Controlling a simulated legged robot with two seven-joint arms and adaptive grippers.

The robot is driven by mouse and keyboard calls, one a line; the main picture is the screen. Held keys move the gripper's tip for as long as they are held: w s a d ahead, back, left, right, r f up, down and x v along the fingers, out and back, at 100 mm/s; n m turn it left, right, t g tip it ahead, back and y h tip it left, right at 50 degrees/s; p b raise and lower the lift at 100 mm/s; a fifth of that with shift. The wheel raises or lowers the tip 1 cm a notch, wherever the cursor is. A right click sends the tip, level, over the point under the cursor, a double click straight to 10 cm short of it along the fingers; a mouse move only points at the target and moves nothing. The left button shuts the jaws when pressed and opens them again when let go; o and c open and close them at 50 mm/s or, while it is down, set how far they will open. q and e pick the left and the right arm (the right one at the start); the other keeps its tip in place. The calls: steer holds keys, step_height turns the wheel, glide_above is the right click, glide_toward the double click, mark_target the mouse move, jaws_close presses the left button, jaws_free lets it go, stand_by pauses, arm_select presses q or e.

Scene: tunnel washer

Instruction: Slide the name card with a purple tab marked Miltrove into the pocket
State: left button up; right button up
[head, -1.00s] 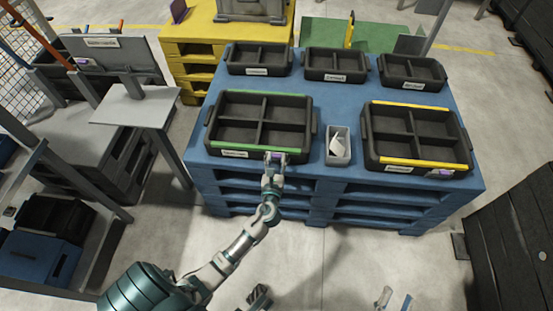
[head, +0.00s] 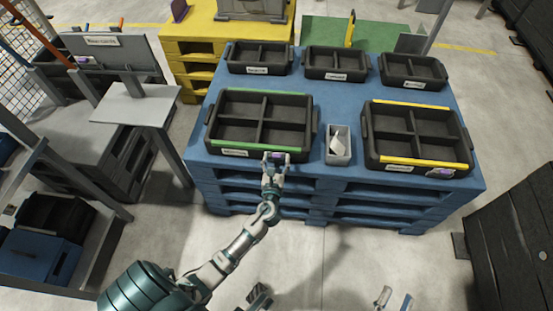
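My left gripper (head: 273,161) is at the front wall of the green-edged black crate (head: 214,120), right of its white label (head: 235,153). A small card with a purple part (head: 279,155) is between its fingertips, and the fingers look shut on it. The writing is too small to read. The fingers hide part of the card, and I cannot tell whether it is inside a pocket. Two pale pieces at the bottom edge, right of centre, may be my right gripper (head: 394,300); its state is unclear.
A small grey bin (head: 339,158) with white pieces stands between the green-edged crate and a yellow-edged crate (head: 463,140), which has a purple tab (head: 440,172) at its front. Several smaller crates stand behind on the blue pallet stack (head: 345,95). A grey stand (head: 137,105) is at left.

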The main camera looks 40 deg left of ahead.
arm_select(q)
steer(key=shift+s+d, duration=0.15)
steer(key=shift+s, duration=0.1)
steer(key=v, duration=1.1)
steer(key=shift+s, duration=0.2)
steer(key=shift+d, duration=0.15)
